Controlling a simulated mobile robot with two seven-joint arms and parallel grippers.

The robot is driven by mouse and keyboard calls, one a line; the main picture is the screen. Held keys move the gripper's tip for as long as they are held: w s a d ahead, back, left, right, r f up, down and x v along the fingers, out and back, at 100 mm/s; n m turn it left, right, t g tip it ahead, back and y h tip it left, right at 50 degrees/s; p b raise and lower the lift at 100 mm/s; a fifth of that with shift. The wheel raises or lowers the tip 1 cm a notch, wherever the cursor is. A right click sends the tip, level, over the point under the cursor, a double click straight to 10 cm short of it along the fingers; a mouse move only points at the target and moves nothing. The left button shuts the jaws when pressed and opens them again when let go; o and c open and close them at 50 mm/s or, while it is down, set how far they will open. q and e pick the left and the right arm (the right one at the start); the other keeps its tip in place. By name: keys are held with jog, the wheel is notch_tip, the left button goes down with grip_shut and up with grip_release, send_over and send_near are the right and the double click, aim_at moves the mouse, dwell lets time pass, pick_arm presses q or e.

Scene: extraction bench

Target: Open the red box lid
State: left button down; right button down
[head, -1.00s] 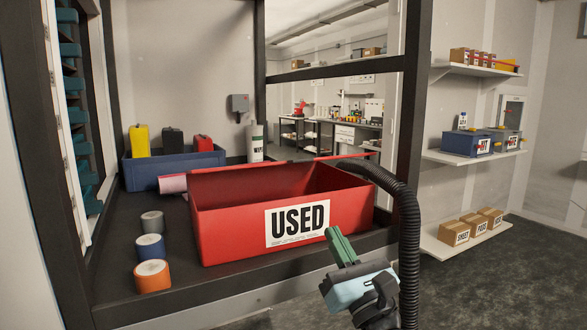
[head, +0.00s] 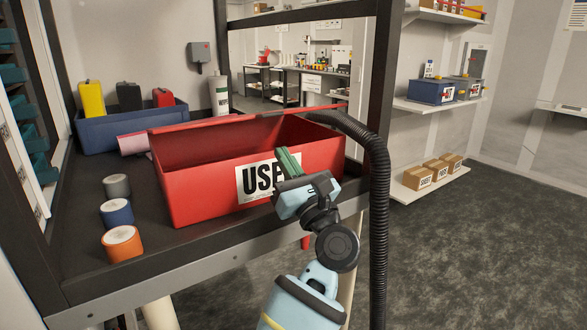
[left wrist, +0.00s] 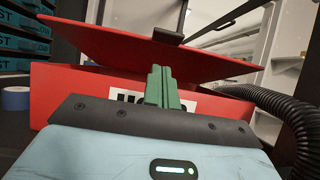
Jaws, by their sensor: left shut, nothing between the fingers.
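The red box (head: 205,195) with a white "USED" label stands on the dark bench in the head view. Its inside shows from above, and its red lid (left wrist: 110,42) appears raised and tilted above the front wall in the left wrist view. A dark handle piece (left wrist: 168,38) sits at the lid's upper edge. My left gripper (head: 287,160) is in front of the box, its green fingers shut and empty, covering the label's right end. The fingers (left wrist: 162,85) also show in the left wrist view. Whether they touch the box cannot be told. My right gripper is not in view.
A black ribbed hose (head: 379,190) hangs close to the right of the box. Grey, blue and orange rolls (head: 121,243) stand at the bench's left. A blue bin (head: 105,133) and a pink roll (head: 133,143) are behind. The floor at right is clear.

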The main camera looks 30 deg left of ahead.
pick_arm(q)
jog(key=w+a+r+p, duration=0.2)
jog(key=a+r, duration=0.2)
jog(key=r, duration=0.2)
jog(key=shift+f, duration=0.1)
